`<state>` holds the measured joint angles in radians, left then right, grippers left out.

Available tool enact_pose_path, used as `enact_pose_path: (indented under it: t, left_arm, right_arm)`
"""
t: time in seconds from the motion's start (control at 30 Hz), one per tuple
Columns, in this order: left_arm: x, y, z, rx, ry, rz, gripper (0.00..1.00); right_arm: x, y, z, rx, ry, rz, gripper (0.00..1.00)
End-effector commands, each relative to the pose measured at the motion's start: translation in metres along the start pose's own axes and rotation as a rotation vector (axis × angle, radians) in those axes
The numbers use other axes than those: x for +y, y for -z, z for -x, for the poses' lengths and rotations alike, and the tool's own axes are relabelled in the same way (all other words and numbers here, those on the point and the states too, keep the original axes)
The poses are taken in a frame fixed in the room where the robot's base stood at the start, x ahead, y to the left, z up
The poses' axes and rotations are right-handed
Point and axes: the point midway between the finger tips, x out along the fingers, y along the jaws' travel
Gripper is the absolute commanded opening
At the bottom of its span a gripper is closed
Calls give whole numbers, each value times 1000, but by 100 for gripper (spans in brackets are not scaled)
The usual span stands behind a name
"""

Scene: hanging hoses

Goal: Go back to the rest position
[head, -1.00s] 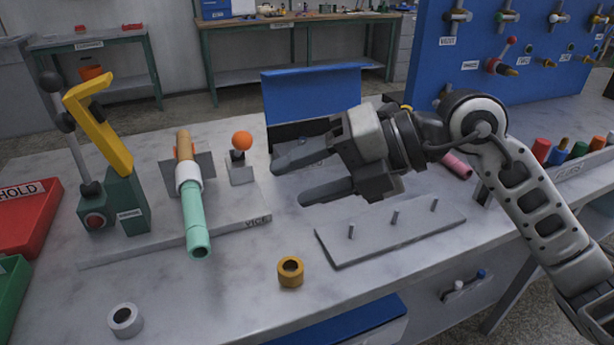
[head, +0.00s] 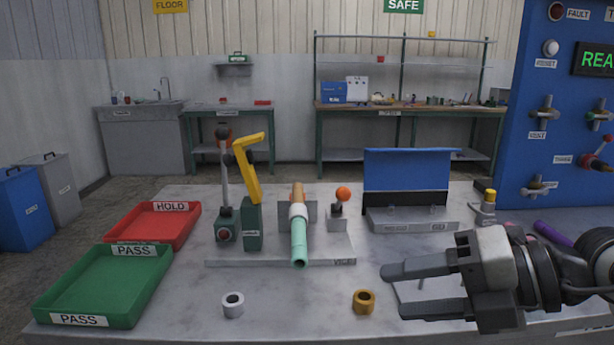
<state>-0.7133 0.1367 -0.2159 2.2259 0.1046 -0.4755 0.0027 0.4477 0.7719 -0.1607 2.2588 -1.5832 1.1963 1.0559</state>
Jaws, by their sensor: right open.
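My right gripper (head: 402,290) shows at the lower right of the head view, its arm coming in from the right edge. Its two dark fingers point left and stand apart, with nothing between them. It is above the front right of the marble-topped table (head: 180,319), and it hides most of the pegged plate there. My left gripper is not in view. A mint-green hose (head: 299,246) with a white collar lies in the vice fixture (head: 334,247) at the middle of the table, apart from the right gripper.
A brass ring (head: 364,307) and a white ring (head: 233,311) stand near the front edge. A green PASS tray (head: 58,298) and a red HOLD tray (head: 127,231) are at the left. A yellow-handled lever (head: 246,167) rises beside the vice. A blue panel (head: 561,95) stands at the right.

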Motion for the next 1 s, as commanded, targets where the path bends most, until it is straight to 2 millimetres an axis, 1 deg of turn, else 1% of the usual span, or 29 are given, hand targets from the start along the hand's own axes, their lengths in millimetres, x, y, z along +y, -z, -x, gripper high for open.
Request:
enact_pose_path:
  t: [0.03, 0.1, 0.2, 0.3, 0.37, 0.43, 0.47, 0.53, 0.57, 0.63, 0.67, 0.7, 0.73, 0.77, 0.8, 0.87, 0.9, 0.97, 1.0]
  left_arm:
    - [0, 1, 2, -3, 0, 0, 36]
    - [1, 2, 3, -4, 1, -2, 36]
    - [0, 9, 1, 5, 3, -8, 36]
    - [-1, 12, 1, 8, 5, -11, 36]
    - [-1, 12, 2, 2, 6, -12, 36]
    - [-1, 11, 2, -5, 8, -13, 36]
    - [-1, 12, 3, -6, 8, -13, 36]
    - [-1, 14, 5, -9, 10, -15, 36]
    - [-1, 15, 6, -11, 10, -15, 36]
    - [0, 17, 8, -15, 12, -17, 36]
    - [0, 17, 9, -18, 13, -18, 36]
    - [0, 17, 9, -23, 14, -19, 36]
    - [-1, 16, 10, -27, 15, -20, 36]
    - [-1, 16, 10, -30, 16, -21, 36]
    - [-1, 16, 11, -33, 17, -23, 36]
    - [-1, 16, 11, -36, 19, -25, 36]
    - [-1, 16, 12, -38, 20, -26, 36]
    - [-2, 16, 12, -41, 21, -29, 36]
    - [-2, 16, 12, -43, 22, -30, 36]
  right_arm:
    - [5, 9, -6, 39, -66, -32, 51]
    - [13, 17, -11, 75, -159, -66, 51]
    - [25, 26, -16, 113, -304, -135, 51]
    - [36, 30, -17, 127, -465, -233, 51]
    - [42, 30, -16, 122, -569, -310, 51]
    - [44, 25, -13, 95, -692, -420, 51]
    - [44, 21, -12, 74, -746, -476, 51]
    - [35, 9, -8, 1, -868, -638, 51]
    - [27, 3, -7, -44, -917, -723, 51]
    - [-8, -11, -6, -193, -1007, -973, 51]
    - [-30, -15, -8, -272, -1026, -1096, 51]
    - [-60, -15, -12, -369, -1026, -1245, 51]
    - [-83, -12, -16, -438, -1012, -1350, 51]
    - [-105, -6, -20, -499, -990, -1449, 51]
    - [-132, 5, -26, -574, -947, -1570, 51]
    - [-167, 27, -35, -663, -868, -1732, 51]
    - [-187, 44, -41, -710, -811, -1827, 51]
    - [-210, 68, -49, -761, -727, -1946, 51]
    - [-222, 83, -54, -786, -673, -2011, 51]
